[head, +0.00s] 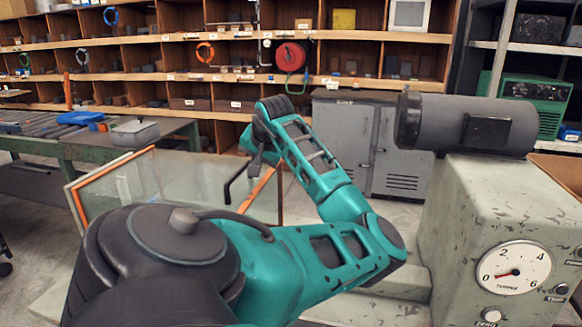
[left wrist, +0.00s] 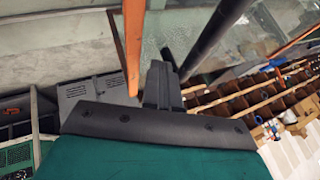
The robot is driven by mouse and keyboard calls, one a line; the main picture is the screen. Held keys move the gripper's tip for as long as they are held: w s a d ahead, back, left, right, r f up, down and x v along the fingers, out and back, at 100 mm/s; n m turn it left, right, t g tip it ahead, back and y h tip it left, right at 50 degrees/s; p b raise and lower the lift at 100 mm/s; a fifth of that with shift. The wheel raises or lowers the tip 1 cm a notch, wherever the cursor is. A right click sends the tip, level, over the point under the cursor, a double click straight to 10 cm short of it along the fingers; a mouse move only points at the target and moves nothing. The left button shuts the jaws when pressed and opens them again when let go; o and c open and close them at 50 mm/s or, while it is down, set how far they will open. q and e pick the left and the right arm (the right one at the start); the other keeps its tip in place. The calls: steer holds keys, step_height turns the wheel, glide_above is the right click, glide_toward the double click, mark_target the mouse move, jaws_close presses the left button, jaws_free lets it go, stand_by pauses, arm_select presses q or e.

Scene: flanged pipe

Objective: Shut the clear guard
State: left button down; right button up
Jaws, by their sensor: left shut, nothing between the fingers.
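The clear guard (head: 140,188) is a see-through panel with orange strips along its edges, standing tilted up left of the grey machine. A black handle (head: 236,180) juts from it near its right side. My left gripper (head: 257,168) is beside the handle, in front of the orange strip at the right. In the left wrist view the shut fingers (left wrist: 160,66) point at the clear panel, between an orange strip (left wrist: 133,45) and a dark bar (left wrist: 214,36). I cannot tell whether they touch the bar. My left arm hides the guard's lower part. My right gripper is not in view.
The grey machine housing (head: 480,225) with a dial (head: 514,270) and a dark motor (head: 465,122) stands at the right. A green bench (head: 90,148) is behind the guard at the left. A grey cabinet (head: 345,148) and wooden shelves (head: 180,85) are behind.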

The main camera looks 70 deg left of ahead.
mark_target(238, 179)
arm_select(q)
steer(key=s+a, duration=0.1)
steer(key=s, duration=0.1)
steer(key=s+a, duration=0.2)
steer(key=shift+a, duration=0.1)
steer(key=shift+s+a, duration=0.1)
steer(key=shift+s, duration=0.1)
steer(key=shift+r, duration=0.1)
steer(key=shift+r, duration=0.1)
